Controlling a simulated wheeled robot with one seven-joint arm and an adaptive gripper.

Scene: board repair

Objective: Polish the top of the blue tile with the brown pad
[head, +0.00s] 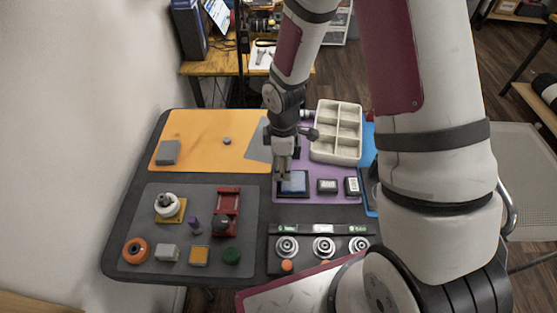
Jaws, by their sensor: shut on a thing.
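The blue tile (296,184) lies in a dark holder on the purple mat, right of the middle of the table. My gripper (283,178) points down at the tile's left part and hides some of it. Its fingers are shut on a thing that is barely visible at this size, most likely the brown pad. No brown pad shows anywhere else on the table. I cannot tell whether the held thing touches the tile.
Two small dark blocks (327,186) stand right of the tile. A cream compartment tray (336,135) is behind. A panel with several round knobs (323,246) is in front. A grey mat (160,230) with several parts lies left. The orange mat (195,130) is mostly clear.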

